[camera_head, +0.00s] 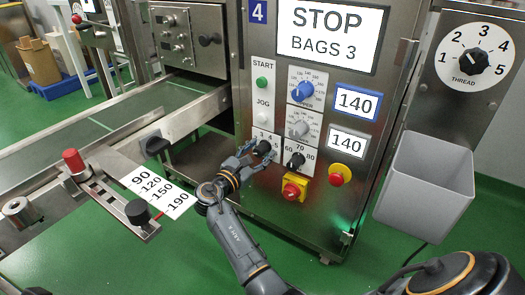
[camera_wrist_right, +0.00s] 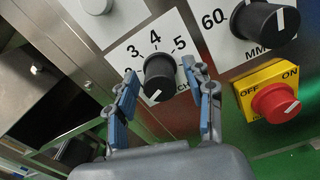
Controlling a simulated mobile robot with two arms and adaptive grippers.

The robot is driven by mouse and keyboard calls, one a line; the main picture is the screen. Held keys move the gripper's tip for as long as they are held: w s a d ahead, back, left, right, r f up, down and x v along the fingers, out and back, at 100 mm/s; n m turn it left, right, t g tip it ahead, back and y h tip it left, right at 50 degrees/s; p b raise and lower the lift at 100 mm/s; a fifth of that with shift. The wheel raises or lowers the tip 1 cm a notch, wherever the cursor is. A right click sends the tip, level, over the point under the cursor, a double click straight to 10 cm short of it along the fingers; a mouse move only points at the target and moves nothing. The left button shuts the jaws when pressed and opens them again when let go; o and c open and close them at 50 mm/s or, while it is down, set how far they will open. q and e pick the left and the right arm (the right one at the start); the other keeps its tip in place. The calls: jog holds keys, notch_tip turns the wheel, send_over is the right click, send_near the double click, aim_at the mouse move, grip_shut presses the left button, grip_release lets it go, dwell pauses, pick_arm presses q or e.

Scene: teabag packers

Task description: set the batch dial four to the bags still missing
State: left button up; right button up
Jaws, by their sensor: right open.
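The batch dial is a black knob (camera_head: 263,147) on a white plate, low on the steel machine panel marked with a blue 4. In the right wrist view the knob (camera_wrist_right: 160,70) has the numbers 3, 4 and 5 around its upper side. A white mark on the knob points down and slightly left, away from those numbers. My right gripper (camera_head: 258,153) is open, with its blue-grey fingers on either side of the knob; contact cannot be told. The display (camera_head: 328,32) reads STOP, BAGS 3. My left gripper is out of view.
Beside the dial are another black knob (camera_head: 296,160) marked 60 to 80 and a red knob on yellow (camera_head: 294,187). Above are a blue knob (camera_head: 303,91) and a green START button (camera_head: 262,83). A grey bin (camera_head: 425,180) hangs at the right.

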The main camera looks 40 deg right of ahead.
grip_shut()
